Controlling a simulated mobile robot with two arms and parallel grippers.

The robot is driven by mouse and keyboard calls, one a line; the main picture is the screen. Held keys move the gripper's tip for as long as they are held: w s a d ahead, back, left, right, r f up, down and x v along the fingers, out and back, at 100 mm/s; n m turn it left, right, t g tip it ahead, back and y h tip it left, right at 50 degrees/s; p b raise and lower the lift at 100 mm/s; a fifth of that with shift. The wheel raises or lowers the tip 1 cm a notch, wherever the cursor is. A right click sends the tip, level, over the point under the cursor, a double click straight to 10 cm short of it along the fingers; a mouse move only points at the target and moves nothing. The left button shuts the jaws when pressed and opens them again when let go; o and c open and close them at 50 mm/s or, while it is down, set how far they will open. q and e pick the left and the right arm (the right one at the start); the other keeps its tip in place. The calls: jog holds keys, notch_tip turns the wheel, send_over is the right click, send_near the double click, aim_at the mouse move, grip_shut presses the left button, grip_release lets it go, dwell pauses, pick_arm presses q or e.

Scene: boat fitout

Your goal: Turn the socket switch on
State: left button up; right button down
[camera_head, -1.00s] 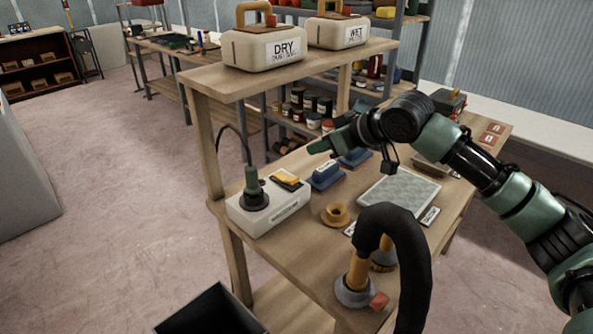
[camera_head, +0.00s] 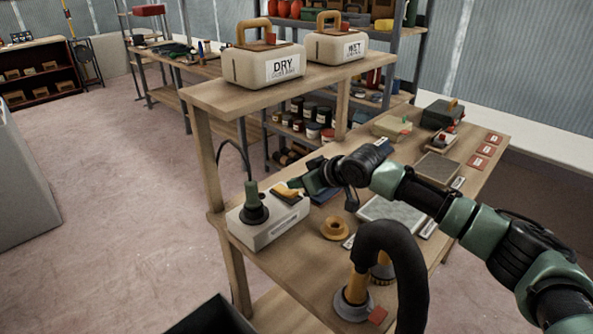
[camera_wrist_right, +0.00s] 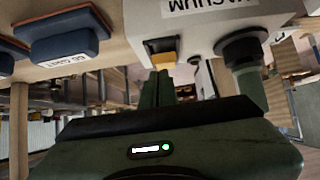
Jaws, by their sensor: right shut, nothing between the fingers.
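The white socket box (camera_head: 268,228) stands at the left front corner of the bench, with a plug and green cable sleeve (camera_head: 252,200) in its round socket. Its yellow-orange rocker switch (camera_head: 287,192) in a black frame is on top at the right. My right gripper (camera_head: 294,184) is shut and empty, its fingertips at the switch's right end. In the right wrist view, the shut fingers (camera_wrist_right: 157,78) point at the yellow switch (camera_wrist_right: 163,58), very close to it; I cannot tell whether they touch. My left gripper is not in view.
A blue sanding block (camera_head: 322,194) lies right of the box, partly behind my gripper. A tan ring (camera_head: 335,228) and a black hose (camera_head: 392,240) are nearer. A shelf with the DRY vacuum (camera_head: 264,62) and WET vacuum (camera_head: 336,46) overhangs behind.

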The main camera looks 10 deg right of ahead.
jog(key=shift+f, duration=0.25)
jog(key=shift+s+f, duration=0.15)
jog(key=shift+f, duration=0.2)
jog(key=shift+s+d+f+t+y+b, duration=0.1)
jog(key=shift+s+f+t+y+b, duration=0.1)
jog(key=shift+f+t+b, duration=0.25)
jog(key=shift+s+d+f+t+y+b, duration=0.1)
jog(key=shift+f+t+y+b, duration=0.15)
jog(key=shift+b, duration=0.4)
jog(key=shift+w+r+p, duration=0.1)
jog(key=shift+r+p, duration=0.3)
jog(key=shift+r, duration=0.05)
jog(key=shift+r+p, duration=0.85)
jog(key=shift+p, duration=0.1)
jog(key=shift+r, duration=0.1)
